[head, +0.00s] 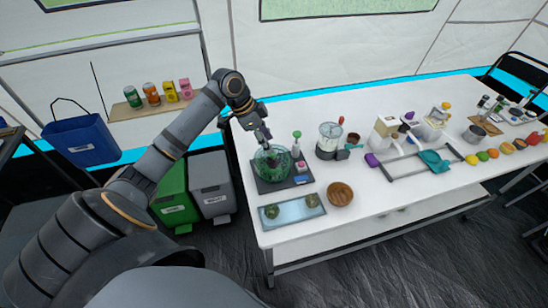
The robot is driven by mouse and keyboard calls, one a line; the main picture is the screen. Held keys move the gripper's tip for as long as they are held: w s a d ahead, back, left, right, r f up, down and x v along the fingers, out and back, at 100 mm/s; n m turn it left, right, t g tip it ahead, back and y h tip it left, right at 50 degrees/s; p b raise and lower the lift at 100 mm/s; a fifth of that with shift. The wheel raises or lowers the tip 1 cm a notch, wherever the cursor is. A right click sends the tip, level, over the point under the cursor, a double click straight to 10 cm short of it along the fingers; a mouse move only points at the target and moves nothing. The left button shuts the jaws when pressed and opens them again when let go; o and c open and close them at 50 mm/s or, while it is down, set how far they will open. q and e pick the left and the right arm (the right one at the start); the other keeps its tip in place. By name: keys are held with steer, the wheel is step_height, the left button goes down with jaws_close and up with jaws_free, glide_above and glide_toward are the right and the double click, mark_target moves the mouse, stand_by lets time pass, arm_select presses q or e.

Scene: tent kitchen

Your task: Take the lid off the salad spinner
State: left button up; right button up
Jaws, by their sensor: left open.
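The salad spinner (272,165) is a round, see-through green bowl on a dark tray at the left end of the white table. My left arm comes in from the left, and my left gripper (267,147) points down at the top of the spinner. The gripper is open, and its fingertips are at or just over the spinner's top. At this size I cannot tell whether they touch it. The gripper partly hides the top, and I cannot make out the lid apart from the bowl. My right gripper is out of view.
The table's front middle is clear.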

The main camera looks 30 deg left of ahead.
mark_target(273, 157)
arm_select(q)
steer(key=x, duration=0.5)
steer(key=shift+s+a+f+p, duration=0.25)
steer(key=shift+s+p, duration=0.05)
steer(key=shift+p, duration=0.05)
jaws_close()
